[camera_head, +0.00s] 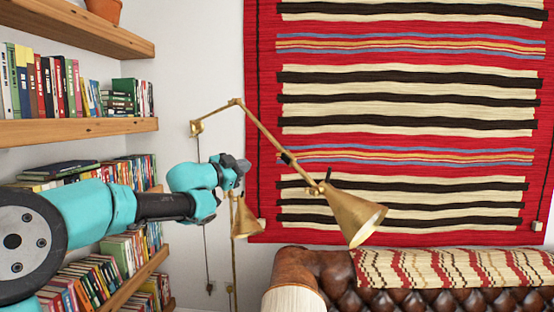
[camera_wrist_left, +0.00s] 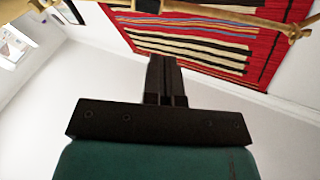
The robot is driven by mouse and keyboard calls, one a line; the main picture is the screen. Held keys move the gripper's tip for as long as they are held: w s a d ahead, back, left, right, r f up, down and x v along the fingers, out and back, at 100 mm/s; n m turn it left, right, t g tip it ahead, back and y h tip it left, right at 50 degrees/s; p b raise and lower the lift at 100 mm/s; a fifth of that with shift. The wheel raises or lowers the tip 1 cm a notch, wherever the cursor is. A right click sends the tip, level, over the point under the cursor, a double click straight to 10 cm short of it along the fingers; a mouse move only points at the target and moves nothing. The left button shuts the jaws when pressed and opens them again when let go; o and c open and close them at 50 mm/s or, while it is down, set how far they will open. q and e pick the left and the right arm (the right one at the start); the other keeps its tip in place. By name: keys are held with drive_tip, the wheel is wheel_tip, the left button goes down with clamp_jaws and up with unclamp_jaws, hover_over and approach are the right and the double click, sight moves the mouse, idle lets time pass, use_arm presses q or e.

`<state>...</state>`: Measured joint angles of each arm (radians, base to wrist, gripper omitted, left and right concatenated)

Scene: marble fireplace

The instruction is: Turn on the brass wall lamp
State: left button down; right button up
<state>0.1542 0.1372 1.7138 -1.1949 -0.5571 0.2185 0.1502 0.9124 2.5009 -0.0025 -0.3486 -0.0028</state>
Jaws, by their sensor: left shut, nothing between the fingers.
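The brass wall lamp (camera_head: 354,213) has a jointed arm that runs from a small wall mount (camera_head: 197,128) up to an elbow, then down right to a cone shade tilted downward. The shade's opening looks pale; I cannot tell if it is lit. My left gripper (camera_head: 243,167) is shut and empty, to the left of the lower lamp arm and below the elbow, apparently apart from the lamp. In the left wrist view, the shut fingers (camera_wrist_left: 166,60) point up toward a brass lamp arm (camera_wrist_left: 215,14) crossing the top. My right gripper is out of view.
A second, smaller brass lamp (camera_head: 244,219) on a thin pole stands just below my left gripper. Bookshelves (camera_head: 85,130) line the left wall. A red striped hanging (camera_head: 410,150) covers the back wall. A brown leather sofa (camera_head: 310,268) stands at the lower right.

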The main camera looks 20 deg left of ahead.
sight(285, 159)
use_arm(q)
drive_tip(key=x, duration=1.4)
drive_tip(key=shift+w+d+r, duration=0.1)
drive_tip(key=shift+w, duration=0.2)
idle(0.4)
